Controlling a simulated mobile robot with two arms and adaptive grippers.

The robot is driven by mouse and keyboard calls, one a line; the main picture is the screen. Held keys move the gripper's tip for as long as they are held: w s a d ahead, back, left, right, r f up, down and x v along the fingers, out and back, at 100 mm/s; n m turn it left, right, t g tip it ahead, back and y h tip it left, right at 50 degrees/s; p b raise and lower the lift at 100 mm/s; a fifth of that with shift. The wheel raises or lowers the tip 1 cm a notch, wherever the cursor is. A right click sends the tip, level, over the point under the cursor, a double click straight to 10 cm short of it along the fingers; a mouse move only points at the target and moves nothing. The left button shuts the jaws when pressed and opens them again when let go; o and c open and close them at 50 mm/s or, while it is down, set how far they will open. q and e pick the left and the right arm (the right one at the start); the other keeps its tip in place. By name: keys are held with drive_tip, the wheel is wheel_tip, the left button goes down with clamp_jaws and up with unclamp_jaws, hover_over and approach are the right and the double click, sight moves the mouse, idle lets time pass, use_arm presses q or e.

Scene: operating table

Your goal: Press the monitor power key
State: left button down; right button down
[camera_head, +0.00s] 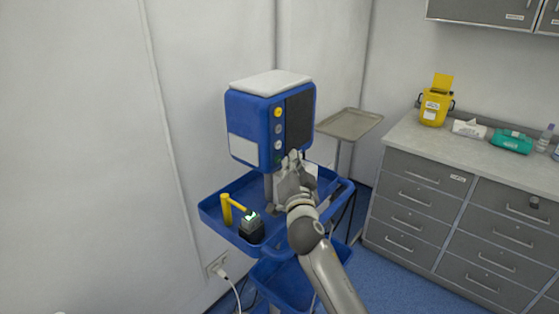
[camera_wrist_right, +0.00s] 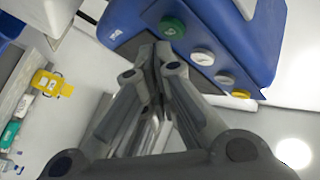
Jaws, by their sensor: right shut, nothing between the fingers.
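The blue monitor (camera_head: 257,120) stands on a post above the blue cart, with a white top and a dark screen. A column of round keys runs down its front: yellow (camera_head: 278,112) at the top, grey and white below, and a green key (camera_head: 277,160) at the bottom. In the right wrist view the green key (camera_wrist_right: 172,27) bears a faint mark. My right gripper (camera_head: 292,156) is shut and empty, its tips close to the monitor's lower front. In the wrist view the tips of my right gripper (camera_wrist_right: 154,50) appear beside the green key; I cannot tell whether they touch it. My left gripper is out of view.
The blue cart tray (camera_head: 215,208) holds a yellow handle-like piece (camera_head: 228,208) and a small dark device (camera_head: 251,228). A metal tray stand (camera_head: 349,123) is behind. Grey drawers (camera_head: 430,200) with a counter stand at right, carrying a yellow container (camera_head: 435,105).

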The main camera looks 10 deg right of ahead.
idle(0.5)
drive_tip(key=shift+w+a+b, duration=0.3)
drive_tip(key=shift+w+b, duration=0.05)
drive_tip(key=shift+b, duration=0.1)
idle(0.4)
drive_tip(key=shift+s+d, duration=0.3)
drive_tip(key=shift+s, duration=0.1)
idle(0.3)
drive_tip(key=s+d+p, duration=0.2)
drive_tip(key=s+d, duration=0.1)
drive_tip(key=s, duration=0.1)
drive_tip(key=shift+s+d, duration=0.35)
drive_tip(key=shift+s, duration=0.05)
